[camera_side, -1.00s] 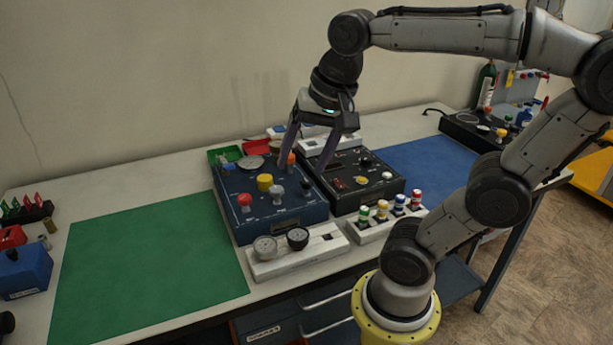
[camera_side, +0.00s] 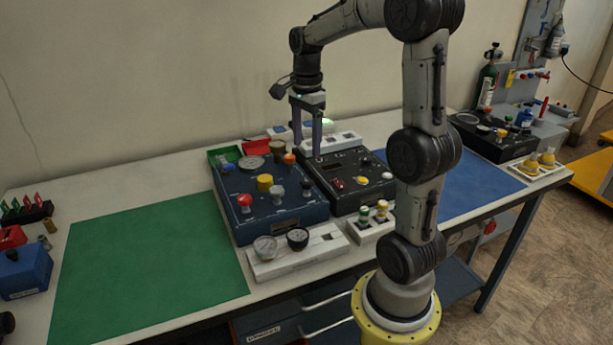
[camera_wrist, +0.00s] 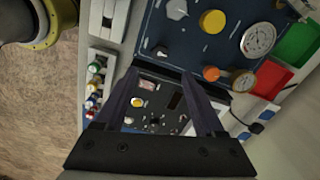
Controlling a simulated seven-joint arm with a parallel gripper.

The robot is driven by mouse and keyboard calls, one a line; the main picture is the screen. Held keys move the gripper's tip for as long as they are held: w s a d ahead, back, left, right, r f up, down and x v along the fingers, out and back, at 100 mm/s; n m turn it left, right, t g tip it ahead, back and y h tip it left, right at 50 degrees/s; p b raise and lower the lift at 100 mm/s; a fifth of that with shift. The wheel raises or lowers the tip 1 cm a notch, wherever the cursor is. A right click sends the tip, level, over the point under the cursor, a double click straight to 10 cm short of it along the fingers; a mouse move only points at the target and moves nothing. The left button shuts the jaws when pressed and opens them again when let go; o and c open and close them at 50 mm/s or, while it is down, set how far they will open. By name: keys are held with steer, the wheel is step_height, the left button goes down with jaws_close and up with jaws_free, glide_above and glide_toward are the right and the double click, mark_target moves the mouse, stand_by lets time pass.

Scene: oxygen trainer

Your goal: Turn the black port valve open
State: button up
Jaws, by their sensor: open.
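The blue panel (camera_side: 250,215) carries several knobs: a red one (camera_side: 244,200), a yellow one (camera_side: 265,183), grey ones and a small black knob (camera_side: 306,187) near its right edge. The dark panel (camera_side: 343,200) beside it also bears a black knob (camera_side: 365,161); I cannot tell which black knob is the port valve. My gripper (camera_side: 307,151) is open and empty, pointing down above the rear where the two panels meet. In the wrist view, the dark panel's knobs show between my fingers (camera_wrist: 162,75), with the blue panel (camera_wrist: 190,45) beyond the tips.
A white rack with two gauges (camera_side: 290,262) and a rack of coloured caps (camera_side: 372,226) stand in front. Red (camera_side: 257,147) and green (camera_side: 224,154) trays lie behind. The green mat (camera_side: 150,265) and blue mat (camera_side: 450,180) are clear.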

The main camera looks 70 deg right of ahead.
mark_target(306, 181)
step_height(306, 181, down, 10)
steer(key=shift+f, duration=0.1)
stand_by(0.4)
jaws_close()
